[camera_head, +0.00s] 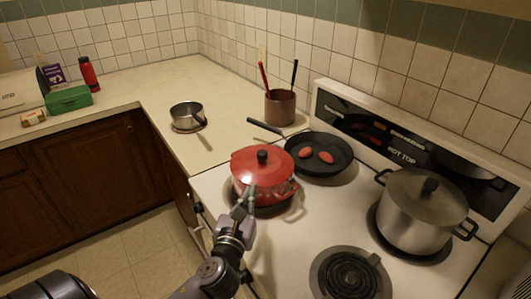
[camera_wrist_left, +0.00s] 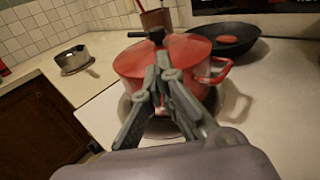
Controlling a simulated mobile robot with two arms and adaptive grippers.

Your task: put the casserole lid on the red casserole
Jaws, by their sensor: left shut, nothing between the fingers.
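The red casserole (camera_head: 262,191) stands on the stove's front left burner in the head view. The red casserole lid (camera_head: 250,162) with a black knob sits on top of it and looks level. In the wrist view the lid (camera_wrist_left: 180,50) covers the casserole (camera_wrist_left: 132,84). My left gripper (camera_head: 248,192) is shut and empty, in front of the casserole at its near side. In the wrist view its fingertips (camera_wrist_left: 162,62) overlap the lid and pot wall; I cannot tell whether they touch. My right gripper is not in view.
A black frying pan (camera_head: 335,165) with two red items stands behind the casserole. A steel lidded pot (camera_head: 415,222) is at the right. The coil burner (camera_head: 350,277) in front is empty. A small saucepan (camera_head: 186,113) and utensil crock (camera_head: 280,108) stand on the counter.

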